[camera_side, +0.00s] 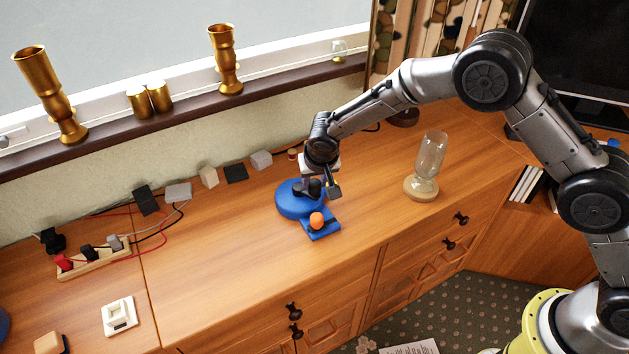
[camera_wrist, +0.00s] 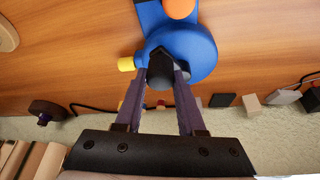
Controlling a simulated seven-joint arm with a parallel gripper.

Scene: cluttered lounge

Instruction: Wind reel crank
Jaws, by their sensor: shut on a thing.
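The reel is a round blue body (camera_side: 292,201) lying on the wooden cabinet top, with a blue rectangular plate (camera_side: 324,234) at its front. An orange ball (camera_side: 316,219) sits on that plate. In the wrist view the blue body (camera_wrist: 202,50) shows a black crank knob (camera_wrist: 161,70) on its near side and a small yellow piece (camera_wrist: 126,64) at its left. My gripper (camera_wrist: 162,76) has its two fingers on either side of the black knob, shut on it. In the side view my gripper (camera_side: 318,187) comes down over the reel and hides part of it.
A glass bottle on a round wooden base (camera_side: 422,188) stands right of the reel. Small blocks and plugs line the wall behind, and a power strip (camera_side: 92,258) with cables lies left.

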